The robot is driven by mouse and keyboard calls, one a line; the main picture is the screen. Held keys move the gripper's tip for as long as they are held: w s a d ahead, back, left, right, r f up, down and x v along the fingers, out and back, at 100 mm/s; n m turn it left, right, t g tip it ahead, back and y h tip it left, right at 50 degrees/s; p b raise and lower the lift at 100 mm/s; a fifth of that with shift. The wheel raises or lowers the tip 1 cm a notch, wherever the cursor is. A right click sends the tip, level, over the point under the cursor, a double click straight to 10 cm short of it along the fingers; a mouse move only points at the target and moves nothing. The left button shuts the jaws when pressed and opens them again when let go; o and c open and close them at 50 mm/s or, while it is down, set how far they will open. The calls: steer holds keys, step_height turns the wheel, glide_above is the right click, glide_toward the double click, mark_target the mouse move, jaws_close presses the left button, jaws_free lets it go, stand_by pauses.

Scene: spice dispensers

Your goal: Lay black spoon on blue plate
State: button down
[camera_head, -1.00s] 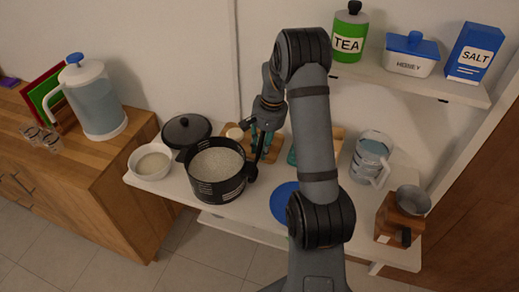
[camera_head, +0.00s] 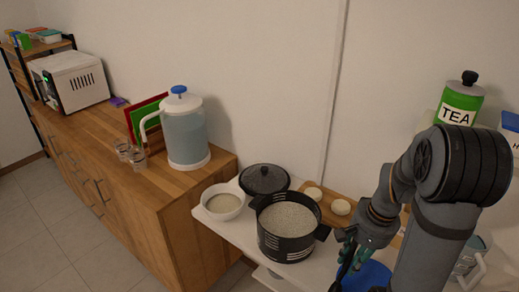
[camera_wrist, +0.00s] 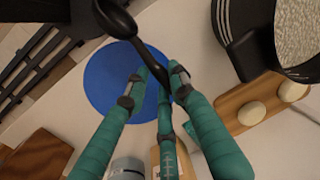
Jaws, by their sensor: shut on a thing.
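The black spoon (camera_wrist: 117,22) is in my gripper (camera_wrist: 158,78). The teal fingers are shut on its handle, and its bowl points to the top of the wrist view. The blue plate (camera_wrist: 100,88) shows beyond the fingers in the wrist view, with the spoon and fingers covering part of it. In the head view my gripper (camera_head: 350,248) is at the plate's upper left edge, and the plate (camera_head: 372,274) is partly hidden by my arm. The spoon is hard to make out there. The height above the plate is unclear.
A black pot of white grains (camera_head: 287,232) stands left of my gripper, with a white bowl (camera_head: 222,202) and a dark lid (camera_head: 264,179) beyond. A wooden board with round pale items (camera_head: 341,207) lies behind.

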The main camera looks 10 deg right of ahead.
mark_target(343, 272)
steer(key=s+a+r, duration=0.2)
steer(key=r, duration=0.1)
steer(key=shift+s+a, duration=0.3)
steer(key=w+a+r+n+g, duration=0.1)
steer(key=w+a+r+n, duration=0.2)
steer(key=a, duration=0.4)
steer(key=w+a+r+n, duration=0.2)
steer(key=a+r+n, duration=0.2)
steer(key=a+r, duration=0.15)
steer(key=s+f, duration=0.5)
steer(key=s, duration=0.2)
steer(key=shift+s+f+n, duration=0.2)
steer(key=shift+s+n, duration=0.05)
steer(key=shift+n, duration=0.05)
